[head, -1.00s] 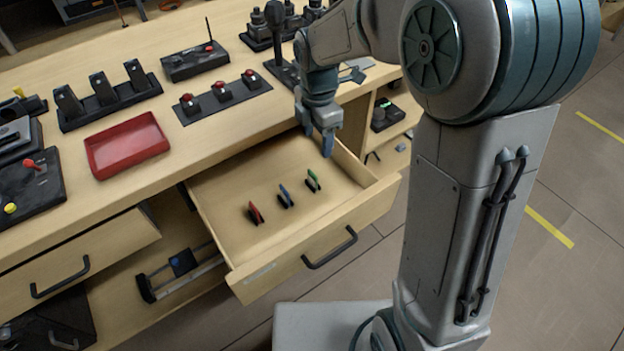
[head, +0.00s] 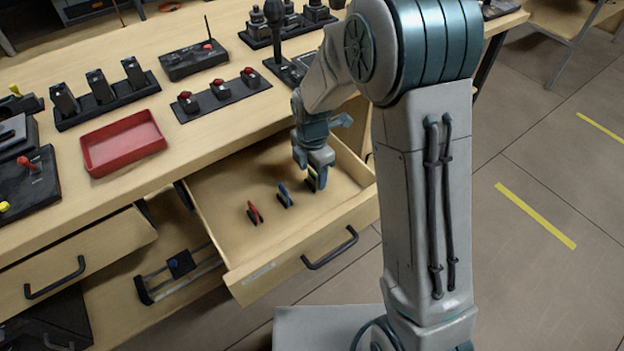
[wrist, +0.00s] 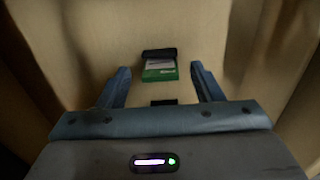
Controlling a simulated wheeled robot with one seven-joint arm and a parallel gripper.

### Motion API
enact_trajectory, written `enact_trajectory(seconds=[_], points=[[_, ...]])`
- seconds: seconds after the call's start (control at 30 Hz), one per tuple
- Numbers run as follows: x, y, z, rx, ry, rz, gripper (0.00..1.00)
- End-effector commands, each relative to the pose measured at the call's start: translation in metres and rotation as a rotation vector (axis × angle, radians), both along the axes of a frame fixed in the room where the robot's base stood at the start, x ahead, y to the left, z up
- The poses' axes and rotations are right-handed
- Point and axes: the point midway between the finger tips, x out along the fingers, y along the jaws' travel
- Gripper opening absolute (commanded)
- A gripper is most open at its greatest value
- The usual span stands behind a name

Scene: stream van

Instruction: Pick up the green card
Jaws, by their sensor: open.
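The green card (wrist: 160,75) shows in the wrist view, held at a dark clip or stand and lying ahead of and between my open fingers. In the head view my gripper (head: 316,178) reaches down into the open drawer (head: 235,215) at the card's place, and its fingers hide most of the card. In the wrist view my gripper (wrist: 160,90) has its two blue fingers apart, one on each side of the card, with nothing held. Whether a finger touches the card cannot be told.
A blue card (head: 285,195) and a red card (head: 255,213) stand in a row to the left in the same drawer. The drawer's front wall (head: 305,245) and side walls enclose my gripper. A red tray (head: 123,143) and button boxes sit on the counter above.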

Motion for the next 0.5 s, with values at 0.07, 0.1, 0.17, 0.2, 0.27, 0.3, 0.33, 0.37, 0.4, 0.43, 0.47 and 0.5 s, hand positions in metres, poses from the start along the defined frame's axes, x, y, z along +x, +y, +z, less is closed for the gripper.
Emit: enact_trajectory(seconds=[0.07, 0.1, 0.17, 0.2, 0.27, 0.3, 0.33, 0.37, 0.4, 0.43, 0.47, 0.5], points=[[-0.0001, -0.0003, -0.0098, 0.0, 0.0, 0.0, 0.6], [0.0, -0.0001, -0.0123, -0.001, -0.001, 0.0, 0.6], [0.0, -0.0001, -0.0143, -0.001, -0.001, 0.0, 0.6], [0.0002, -0.0001, -0.0147, 0.0, -0.001, 0.0, 0.6], [0.0002, -0.0002, -0.0145, 0.0, -0.002, 0.0, 0.6], [0.0003, -0.0003, -0.0143, 0.0, -0.002, 0.0, 0.6], [0.0003, -0.0003, -0.0143, 0.0, -0.002, 0.0, 0.6], [0.0003, -0.0003, -0.0142, 0.0, -0.002, 0.0, 0.6], [0.0003, -0.0003, -0.0142, 0.0, -0.002, 0.0, 0.49], [0.0003, -0.0004, -0.0142, 0.0, -0.002, 0.0, 0.41], [0.0003, -0.0004, -0.0141, 0.0, -0.002, 0.0, 0.32], [0.0003, -0.0004, -0.0141, 0.0, -0.002, 0.0, 0.21]])
